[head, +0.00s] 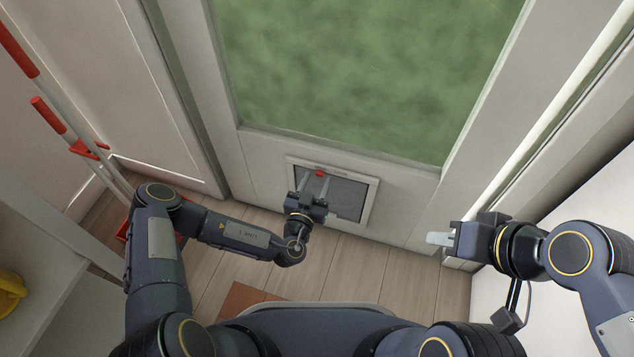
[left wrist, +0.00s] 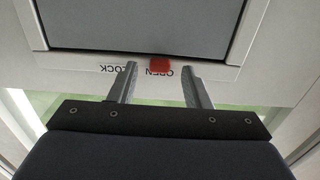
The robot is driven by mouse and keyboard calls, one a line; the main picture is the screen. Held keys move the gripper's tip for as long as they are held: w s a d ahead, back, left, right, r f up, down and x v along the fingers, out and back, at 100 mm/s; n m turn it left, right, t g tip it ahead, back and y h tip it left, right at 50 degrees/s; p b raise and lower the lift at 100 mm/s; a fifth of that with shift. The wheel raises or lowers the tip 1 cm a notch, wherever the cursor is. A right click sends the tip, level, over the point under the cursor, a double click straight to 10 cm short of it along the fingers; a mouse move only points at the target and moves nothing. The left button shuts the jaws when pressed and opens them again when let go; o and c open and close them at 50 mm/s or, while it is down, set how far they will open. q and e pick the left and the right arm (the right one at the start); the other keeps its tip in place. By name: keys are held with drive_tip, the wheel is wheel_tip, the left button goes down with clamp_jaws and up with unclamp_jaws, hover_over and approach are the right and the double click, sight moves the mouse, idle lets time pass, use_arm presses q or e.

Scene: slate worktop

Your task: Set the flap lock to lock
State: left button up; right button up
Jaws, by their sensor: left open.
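The pet flap (head: 345,196) is a grey panel in a pale frame (head: 371,205), low in the door. A small red lock knob (head: 320,173) sits at the frame's top edge. In the left wrist view, which is upside down, the red knob (left wrist: 161,63) is at the word OPEN, partly covering it; LOCK (left wrist: 108,69) is to its left, partly behind a finger. My left gripper (head: 317,184) is open in front of the frame. In the wrist view its fingers (left wrist: 160,70) stand either side of the knob, with gaps visible. My right gripper (head: 438,239) is off to the right, away from the flap.
A green-looking door window (head: 365,75) is above the flap. Red-and-white poles (head: 65,125) lean at the left. A yellow object (head: 10,292) lies on a pale surface at lower left. Wooden floor (head: 345,270) is below, with a brown mat (head: 250,298).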

sight(343, 173)
use_arm(q)
drive_tip(key=shift+w+d, duration=0.2)
drive_tip(key=shift+w, duration=0.3)
use_arm(e)
drive_tip(key=shift+f, duration=0.15)
use_arm(q)
drive_tip(key=shift+c, duration=0.3)
